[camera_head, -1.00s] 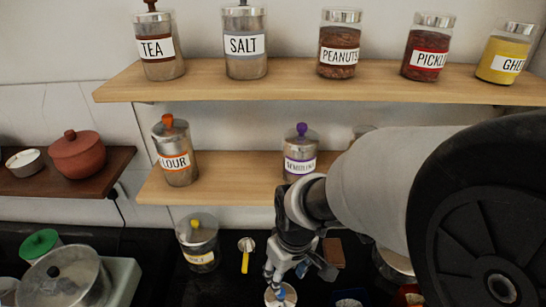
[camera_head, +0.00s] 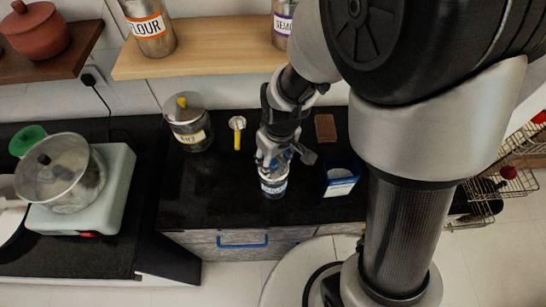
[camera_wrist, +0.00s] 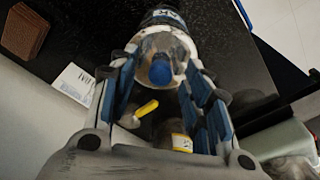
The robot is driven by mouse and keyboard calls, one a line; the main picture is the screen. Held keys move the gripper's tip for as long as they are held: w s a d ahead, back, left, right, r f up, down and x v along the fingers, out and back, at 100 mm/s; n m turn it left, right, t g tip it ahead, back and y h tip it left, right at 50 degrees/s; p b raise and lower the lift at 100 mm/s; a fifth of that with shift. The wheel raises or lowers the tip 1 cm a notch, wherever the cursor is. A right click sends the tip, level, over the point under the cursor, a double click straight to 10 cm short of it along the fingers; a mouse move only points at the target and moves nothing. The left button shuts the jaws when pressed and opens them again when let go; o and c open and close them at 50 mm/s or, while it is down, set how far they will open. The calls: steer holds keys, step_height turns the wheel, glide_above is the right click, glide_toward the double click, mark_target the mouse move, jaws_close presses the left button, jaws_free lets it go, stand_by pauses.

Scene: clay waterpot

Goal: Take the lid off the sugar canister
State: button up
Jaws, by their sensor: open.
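The sugar canister (camera_head: 273,188) stands on the black counter near its front edge, a clear jar with a metal lid. In the wrist view its label is partly visible at the top and its lid (camera_wrist: 150,42) carries a blue knob (camera_wrist: 160,70). The lid is on the canister. My gripper (camera_head: 272,160) points down just above it. In the wrist view the open fingers of my gripper (camera_wrist: 163,76) are on either side of the knob, with gaps showing. The head view hides the knob behind the fingers.
A yellow-knobbed canister (camera_head: 190,125) and a yellow-handled utensil (camera_head: 238,132) are behind and left. A brown block (camera_head: 325,128) and blue box (camera_head: 340,180) are to the right. A pot (camera_head: 60,168) stands on a white stove (camera_head: 105,195) at far left. Shelves hang above.

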jaws_close()
stand_by(0.5)
steer(key=shift+r, duration=0.1)
